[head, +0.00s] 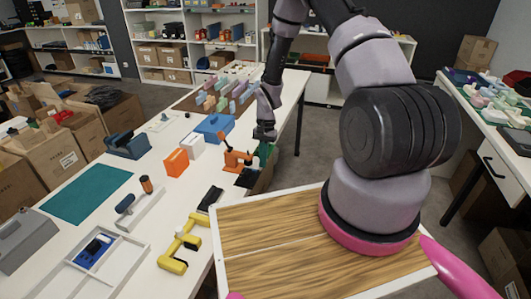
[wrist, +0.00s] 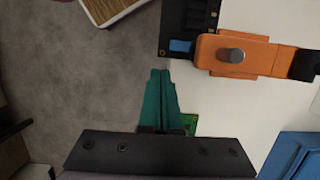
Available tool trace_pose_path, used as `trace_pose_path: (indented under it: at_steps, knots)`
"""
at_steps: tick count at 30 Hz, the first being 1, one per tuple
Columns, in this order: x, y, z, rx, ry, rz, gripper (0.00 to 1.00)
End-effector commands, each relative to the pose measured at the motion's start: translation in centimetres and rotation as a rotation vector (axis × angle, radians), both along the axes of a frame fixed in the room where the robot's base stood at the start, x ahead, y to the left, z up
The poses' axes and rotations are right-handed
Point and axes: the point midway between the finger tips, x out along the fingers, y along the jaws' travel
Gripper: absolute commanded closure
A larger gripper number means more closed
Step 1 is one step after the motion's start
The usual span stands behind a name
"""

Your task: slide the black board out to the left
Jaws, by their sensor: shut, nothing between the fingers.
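In the head view the black board (head: 247,179) shows small below the orange model arm (head: 234,158). My gripper (wrist: 160,74) has teal fingers, closed together and empty. They are near the table edge, apart from the board and below it in the wrist picture. In the head view my gripper (head: 266,150) is just beyond the board.
A green circuit board (wrist: 190,123) shows partly beside my fingers. A blue case (wrist: 293,158) is at lower right in the wrist view. Floor (wrist: 70,90) lies left of the table edge. An orange box (head: 176,162) and a yellow model arm (head: 180,245) stand on the table.

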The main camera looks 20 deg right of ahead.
Motion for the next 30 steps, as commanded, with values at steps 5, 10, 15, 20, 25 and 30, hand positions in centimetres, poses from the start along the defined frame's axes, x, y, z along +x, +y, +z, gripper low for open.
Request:
trace_pose_path:
  at_steps: [5, 10, 15, 20, 25, 30]
  knots:
    - [-0.5, 0.4, 0.0, 0.0, -0.001, -0.001, 1.0]
    - [-0.5, 0.4, 0.0, 0.0, -0.001, -0.001, 1.0]
    - [-0.9, 0.6, 0.1, 0.0, 0.0, 0.001, 1.0]
    - [-3.6, 2.5, 0.1, 0.001, 0.002, 0.005, 1.0]
    - [-6.6, 4.4, 0.1, 0.0, 0.003, 0.001, 1.0]
    - [-7.7, 5.2, 0.1, 0.0, 0.0, 0.0, 1.0]
